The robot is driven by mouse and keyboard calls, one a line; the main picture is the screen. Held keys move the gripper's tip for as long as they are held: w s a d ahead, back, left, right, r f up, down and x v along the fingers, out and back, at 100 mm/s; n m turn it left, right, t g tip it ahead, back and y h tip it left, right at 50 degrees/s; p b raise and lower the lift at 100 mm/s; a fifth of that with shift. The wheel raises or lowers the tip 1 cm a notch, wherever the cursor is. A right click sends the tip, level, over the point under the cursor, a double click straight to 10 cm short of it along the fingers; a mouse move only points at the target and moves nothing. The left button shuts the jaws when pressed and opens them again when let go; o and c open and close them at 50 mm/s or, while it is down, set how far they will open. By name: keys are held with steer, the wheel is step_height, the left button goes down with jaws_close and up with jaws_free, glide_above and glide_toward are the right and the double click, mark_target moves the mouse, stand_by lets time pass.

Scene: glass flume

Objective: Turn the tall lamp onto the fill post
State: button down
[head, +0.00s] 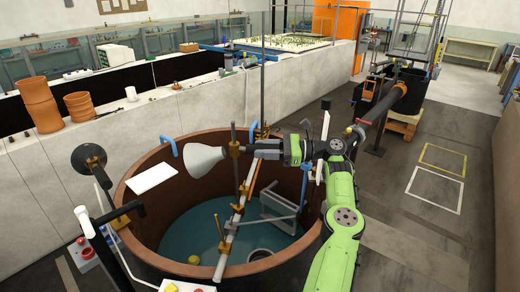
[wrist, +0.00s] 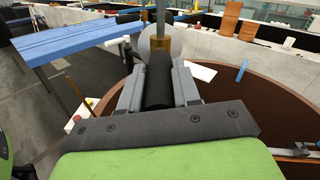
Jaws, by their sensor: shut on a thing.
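The tall lamp has a pale cone-shaped shade (head: 203,159) that faces left over the round brown tank. It sits on an upright brass-coloured post (head: 234,135). My gripper (head: 262,150) is at the back of the lamp, on the side away from the shade. In the wrist view, my gripper (wrist: 158,88) is shut on the lamp's black cylindrical rear part (wrist: 158,75), with the post and part of the shade (wrist: 151,47) beyond. A short yellow rod (head: 218,228) stands lower in the tank. I cannot tell which upright is the fill post.
The tank's brown rim (head: 157,158) surrounds dark teal water with a yellow ball (head: 194,260). A round black lamp-like disc (head: 88,158) stands at the left rim. A pale wall (head: 130,130) runs behind. The floor at right, with taped outlines (head: 435,188), is clear.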

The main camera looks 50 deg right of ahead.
stand_by(0.3)
steer(key=c, duration=0.8)
jaws_free()
steer(key=shift+w, duration=0.1)
